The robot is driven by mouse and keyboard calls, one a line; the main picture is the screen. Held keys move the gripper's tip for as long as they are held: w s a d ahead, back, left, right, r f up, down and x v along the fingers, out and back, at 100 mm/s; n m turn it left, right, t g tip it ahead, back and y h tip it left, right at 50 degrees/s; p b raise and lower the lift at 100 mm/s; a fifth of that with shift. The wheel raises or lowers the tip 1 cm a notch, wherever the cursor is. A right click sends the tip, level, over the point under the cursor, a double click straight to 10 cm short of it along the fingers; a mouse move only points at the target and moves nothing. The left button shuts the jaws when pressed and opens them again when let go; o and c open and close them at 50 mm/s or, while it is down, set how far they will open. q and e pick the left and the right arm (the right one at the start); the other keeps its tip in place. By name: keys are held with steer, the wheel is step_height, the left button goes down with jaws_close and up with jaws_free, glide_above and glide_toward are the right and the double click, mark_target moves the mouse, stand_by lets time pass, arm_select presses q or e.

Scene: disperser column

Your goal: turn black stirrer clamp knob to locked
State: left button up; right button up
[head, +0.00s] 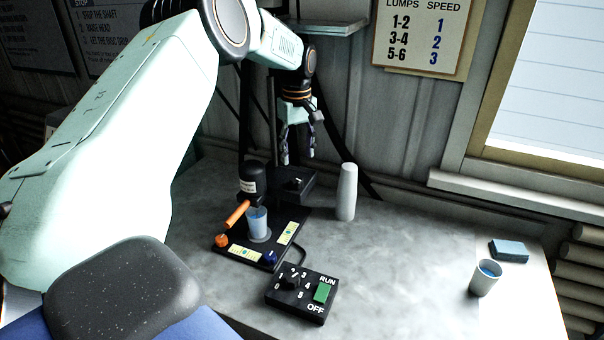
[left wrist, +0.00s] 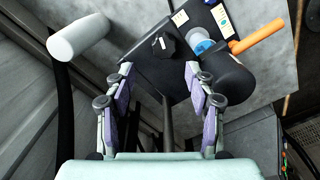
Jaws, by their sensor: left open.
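A black knob with a white pointer mark (left wrist: 163,43) sits on a black block in the left wrist view. In the head view this knob (head: 297,183) is small and dark, behind the stirrer stand. No lock lettering can be read on it. My left gripper (head: 297,155) points down above the block, its fingers apart and empty. In the left wrist view the gripper (left wrist: 158,72) has the knob just beyond its fingertips, between them in the picture but not gripped. The black stirrer motor (head: 249,180) stands beside the knob. My right gripper is not in view.
A pale cylinder (head: 346,192) stands right of the block. A speed box (head: 301,292) lies in front. A cup (head: 485,278) and a blue sponge (head: 509,251) are far right; the bench between is clear.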

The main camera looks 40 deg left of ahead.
mark_target(297, 178)
arm_select(q)
steer(key=shift+s+d+f, duration=0.15)
steer(key=shift+d+f, duration=0.05)
steer(key=f, duration=0.1)
steer(key=s+f, duration=0.1)
steer(key=f, duration=0.1)
steer(key=shift+d+f+p, duration=0.1)
steer(key=shift+d+p, duration=0.05)
steer(key=shift+p, duration=0.2)
steer(key=f, duration=0.3)
steer(key=shift+w+a+f, duration=0.3)
steer(key=shift+a, duration=0.1)
steer(key=shift+f, duration=0.2)
steer(key=shift+s+d+r, duration=0.2)
steer(key=shift+d+r, duration=0.1)
steer(key=shift+d, duration=0.1)
steer(key=shift+c, duration=0.6)
steer(key=shift+w+a+f, duration=0.2)
steer(key=shift+a+f, duration=0.05)
steer(key=shift+a, duration=0.05)
steer(key=c, duration=0.4)
steer(key=shift+d, duration=0.1)
steer(key=c, duration=0.6)
